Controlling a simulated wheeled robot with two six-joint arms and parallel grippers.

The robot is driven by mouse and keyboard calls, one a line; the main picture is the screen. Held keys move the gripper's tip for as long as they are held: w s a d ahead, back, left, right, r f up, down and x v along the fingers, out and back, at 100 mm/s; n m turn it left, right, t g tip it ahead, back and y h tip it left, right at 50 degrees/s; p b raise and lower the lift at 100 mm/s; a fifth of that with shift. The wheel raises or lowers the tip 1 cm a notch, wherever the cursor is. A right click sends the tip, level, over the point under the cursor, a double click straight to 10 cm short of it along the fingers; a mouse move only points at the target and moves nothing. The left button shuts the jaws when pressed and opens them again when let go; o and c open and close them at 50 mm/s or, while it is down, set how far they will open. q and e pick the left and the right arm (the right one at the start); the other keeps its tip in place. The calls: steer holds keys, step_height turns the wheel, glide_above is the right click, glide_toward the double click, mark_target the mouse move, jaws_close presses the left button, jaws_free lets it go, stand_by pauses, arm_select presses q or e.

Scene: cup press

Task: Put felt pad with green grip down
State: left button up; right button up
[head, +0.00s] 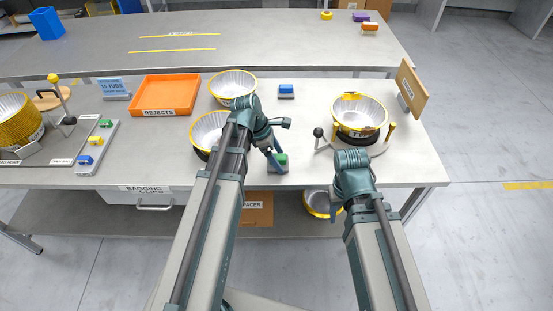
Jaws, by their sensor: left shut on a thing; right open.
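The felt pad with green grip (282,159) is at the front middle of the near table, its green top and grey base partly hidden by my gripper. My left gripper (275,149) is shut on it from above. I cannot tell whether the pad touches the table. My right gripper (337,213) is open and empty, low in front of the table's front edge, largely hidden by its own arm.
A similar pad with blue grip (286,89) lies further back. Foil tubs stand left (205,130) and behind (233,83). A tub in a press (359,115) stands right. The orange rejects tray (165,94) is back left. Bare table lies between pad and press.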

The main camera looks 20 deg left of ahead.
arm_select(q)
steer(key=shift+f, duration=0.15)
steer(key=o, duration=0.9)
